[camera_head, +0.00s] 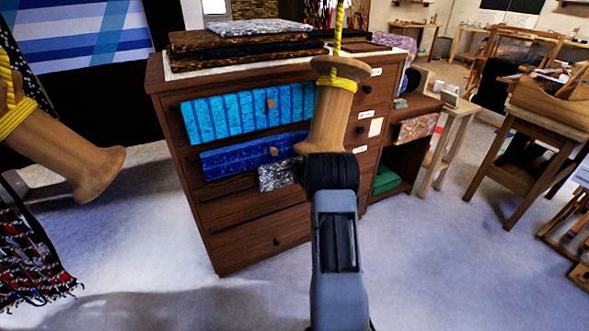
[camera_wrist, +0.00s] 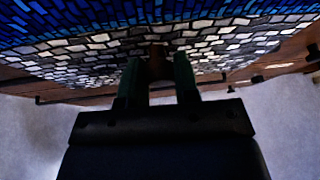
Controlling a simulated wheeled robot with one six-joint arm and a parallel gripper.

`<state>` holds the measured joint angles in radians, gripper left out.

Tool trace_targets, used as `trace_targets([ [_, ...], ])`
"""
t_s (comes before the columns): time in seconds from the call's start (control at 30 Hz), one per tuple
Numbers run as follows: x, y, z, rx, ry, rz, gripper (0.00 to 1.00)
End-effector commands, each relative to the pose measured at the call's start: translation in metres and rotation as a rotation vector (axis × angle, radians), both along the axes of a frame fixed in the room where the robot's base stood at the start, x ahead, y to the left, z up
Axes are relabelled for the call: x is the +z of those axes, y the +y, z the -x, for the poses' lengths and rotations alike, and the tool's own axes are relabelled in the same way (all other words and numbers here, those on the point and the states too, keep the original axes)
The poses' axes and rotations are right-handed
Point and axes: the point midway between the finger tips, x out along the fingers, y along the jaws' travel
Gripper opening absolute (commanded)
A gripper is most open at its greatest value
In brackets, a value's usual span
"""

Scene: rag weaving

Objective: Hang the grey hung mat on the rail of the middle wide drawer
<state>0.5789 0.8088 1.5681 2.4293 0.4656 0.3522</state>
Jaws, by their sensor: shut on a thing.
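The grey hung mat (camera_head: 276,177), speckled grey and white, is in front of the chest just below the dark blue mat. It fills the middle of the wrist view (camera_wrist: 205,45) as grey and white bricks. My gripper (camera_wrist: 158,75) is shut on a brown knob at this mat, between its two dark fingers. In the head view my wrist and a wooden spool hide the fingertips and the mat's right part. The middle wide drawer (camera_head: 226,187) is dark brown. A dark rail (camera_wrist: 65,99) shows beside the mat's lower edge; I cannot tell whether the mat hangs on it.
A bright blue mat (camera_head: 240,110) and a dark blue mat (camera_head: 235,158) hang on the chest's upper drawers. A wooden spool (camera_head: 337,100) on yellow rope hangs in front of the chest; another spool (camera_head: 75,155) hangs left. Open floor (camera_head: 440,260) lies to the right.

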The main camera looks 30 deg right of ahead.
Motion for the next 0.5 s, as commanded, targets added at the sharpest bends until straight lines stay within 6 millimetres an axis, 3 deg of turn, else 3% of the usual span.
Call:
trace_targets([
  [0.03,0.0178,-0.0020,-0.0047,0.002,-0.025,0.015,0.00],
  [0.47,0.0185,0.0037,-0.0041,0.001,-0.024,0.014,0.00],
  [0.5,0.0109,0.0013,-0.0037,-0.001,-0.022,0.013,0.00],
])
